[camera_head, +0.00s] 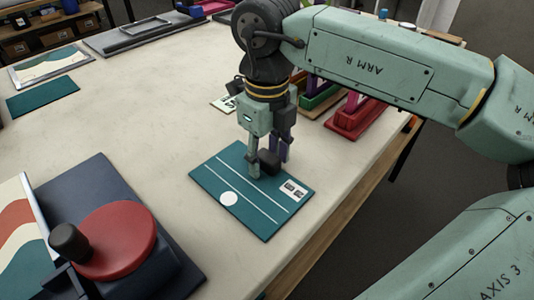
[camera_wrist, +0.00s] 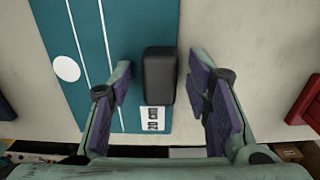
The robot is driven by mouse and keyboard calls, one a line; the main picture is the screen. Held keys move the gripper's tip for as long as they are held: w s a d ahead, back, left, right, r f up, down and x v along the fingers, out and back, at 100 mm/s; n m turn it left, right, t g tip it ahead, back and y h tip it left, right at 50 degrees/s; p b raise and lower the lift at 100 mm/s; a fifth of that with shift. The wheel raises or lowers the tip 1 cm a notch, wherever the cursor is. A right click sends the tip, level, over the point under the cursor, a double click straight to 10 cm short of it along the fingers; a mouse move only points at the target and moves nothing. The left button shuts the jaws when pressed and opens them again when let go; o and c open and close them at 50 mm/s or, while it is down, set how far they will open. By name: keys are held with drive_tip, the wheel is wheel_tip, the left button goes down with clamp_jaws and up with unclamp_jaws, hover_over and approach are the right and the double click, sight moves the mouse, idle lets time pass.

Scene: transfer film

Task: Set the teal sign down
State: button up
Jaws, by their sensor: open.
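A teal board with two white lines, a white circle and a small white label (camera_head: 222,177), which I take to be the teal sign, lies flat on the table. It also shows in the wrist view (camera_wrist: 93,50), where the label reads "20 cm". A dark block (camera_head: 269,161) is at the board's far edge, overlapping it; in the wrist view the block (camera_wrist: 159,75) is between my fingers. My gripper (camera_head: 268,172) points down over the board, its fingers apart with gaps on both sides of the block. I cannot tell whether the block is fixed to the board.
A dark stand with a red disc (camera_head: 118,240) and black knob fills the near left. A plain teal panel (camera_head: 43,96) and a framed picture (camera_head: 50,65) lie at the far left. Green and red trays (camera_head: 355,120) stand behind my gripper. The table's right edge is close.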

wheel_tip(320, 180, up, 12)
drive_tip(key=b, duration=0.1)
drive_tip(key=shift+r+b, duration=0.15)
drive_tip(key=shift+b, duration=0.2)
drive_tip(key=shift+s, duration=0.1)
